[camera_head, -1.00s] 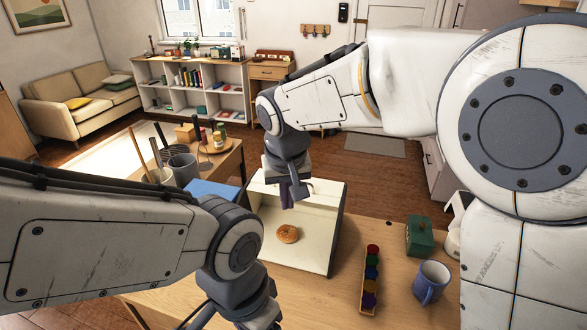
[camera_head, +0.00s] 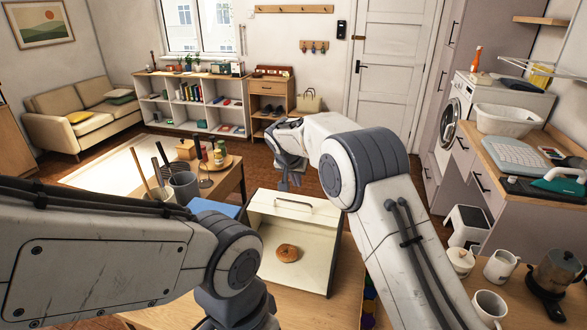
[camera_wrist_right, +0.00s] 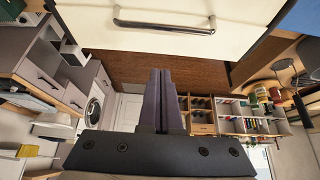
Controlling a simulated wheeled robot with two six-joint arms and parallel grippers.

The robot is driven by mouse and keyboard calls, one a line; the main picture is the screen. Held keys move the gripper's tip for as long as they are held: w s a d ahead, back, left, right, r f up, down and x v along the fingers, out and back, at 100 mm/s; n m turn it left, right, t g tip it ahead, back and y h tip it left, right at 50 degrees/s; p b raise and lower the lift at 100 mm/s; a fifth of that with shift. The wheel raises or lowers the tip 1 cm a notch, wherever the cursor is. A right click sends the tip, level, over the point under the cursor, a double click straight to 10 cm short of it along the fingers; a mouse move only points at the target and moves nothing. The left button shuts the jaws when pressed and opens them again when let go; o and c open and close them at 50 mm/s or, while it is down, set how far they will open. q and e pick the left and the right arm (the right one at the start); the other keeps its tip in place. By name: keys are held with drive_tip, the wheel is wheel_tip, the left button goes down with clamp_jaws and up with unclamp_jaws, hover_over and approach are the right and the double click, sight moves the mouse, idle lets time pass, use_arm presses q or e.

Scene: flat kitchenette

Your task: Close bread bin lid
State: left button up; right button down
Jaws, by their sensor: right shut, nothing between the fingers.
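The bread bin (camera_head: 331,253) is a cream box standing open on the wooden table, with a bagel (camera_head: 287,253) inside. Its cream lid shows a bar handle (camera_head: 294,202) near the top edge in the head view. In the right wrist view the pale lid panel (camera_wrist_right: 215,38) and its metal handle (camera_wrist_right: 165,22) fill the top. My right gripper (camera_head: 284,184) is beyond the bin's upper edge, close to the handle but apart from it. Its fingers (camera_wrist_right: 161,75) are together and empty. My left arm reaches in at lower left; its gripper is below the frame.
A blue item (camera_head: 215,208) lies left of the bin. Beyond it stand a grey pot (camera_head: 184,187) with utensils and a round tray (camera_head: 222,163) with jars. Mugs (camera_head: 489,304) and a moka pot (camera_head: 556,271) stand at lower right. Open floor lies behind the bin.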

sight(298, 211)
drive_tip(key=shift+p+x, duration=0.35)
drive_tip(key=shift+x, duration=0.65)
drive_tip(key=s, duration=0.1)
drive_tip(key=s+p, duration=0.1)
drive_tip(key=shift+s+a+f, duration=0.25)
drive_tip(key=shift+s+a, duration=0.1)
drive_tip(key=shift+a, duration=0.05)
use_arm(q)
drive_tip(key=shift+r, duration=1.3)
use_arm(e)
drive_tip(key=shift+s+a+f, duration=0.15)
drive_tip(key=shift+s+f, duration=0.1)
drive_tip(key=shift+s, duration=0.25)
